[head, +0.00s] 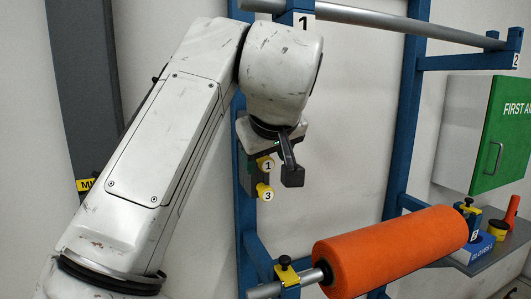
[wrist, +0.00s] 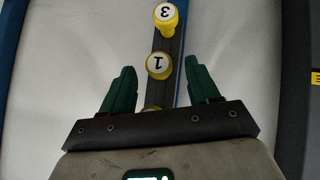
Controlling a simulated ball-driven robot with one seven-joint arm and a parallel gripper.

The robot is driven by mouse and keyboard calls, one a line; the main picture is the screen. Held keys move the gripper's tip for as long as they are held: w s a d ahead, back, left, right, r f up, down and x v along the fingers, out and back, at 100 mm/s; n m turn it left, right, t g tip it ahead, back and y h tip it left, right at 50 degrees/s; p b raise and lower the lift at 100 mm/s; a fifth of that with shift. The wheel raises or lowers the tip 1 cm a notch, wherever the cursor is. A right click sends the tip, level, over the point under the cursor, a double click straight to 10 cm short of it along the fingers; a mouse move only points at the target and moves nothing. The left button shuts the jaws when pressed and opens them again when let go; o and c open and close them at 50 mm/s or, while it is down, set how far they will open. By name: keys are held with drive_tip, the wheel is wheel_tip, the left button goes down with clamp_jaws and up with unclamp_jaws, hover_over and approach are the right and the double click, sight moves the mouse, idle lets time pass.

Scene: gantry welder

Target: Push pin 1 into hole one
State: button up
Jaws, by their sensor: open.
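Pin 1 (head: 267,165), yellow with a white end marked 1, sticks out from the blue post in the head view. It also shows in the wrist view (wrist: 158,66), on a dark strip, between and apart from my open fingers. Pin 3 (head: 265,192) is below it in the head view and beyond it in the wrist view (wrist: 166,18). My gripper (wrist: 162,72) has green fingers, one on each side of pin 1, and holds nothing. A yellow piece (wrist: 152,109) is mostly hidden by the gripper's bar. Hole one cannot be made out.
An orange roll (head: 390,249) on a bar lies across the lower right. A metal rail (head: 400,22) crosses the top. A blue post (head: 403,125) stands right of the gripper. A green first aid box (head: 499,135) and a shelf (head: 480,258) are at far right.

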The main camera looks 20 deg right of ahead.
drive_tip(key=shift+w+d+f, duration=0.1)
drive_tip(key=shift+w+f, duration=0.3)
drive_tip(key=shift+c, duration=0.4)
clamp_jaws()
idle(0.4)
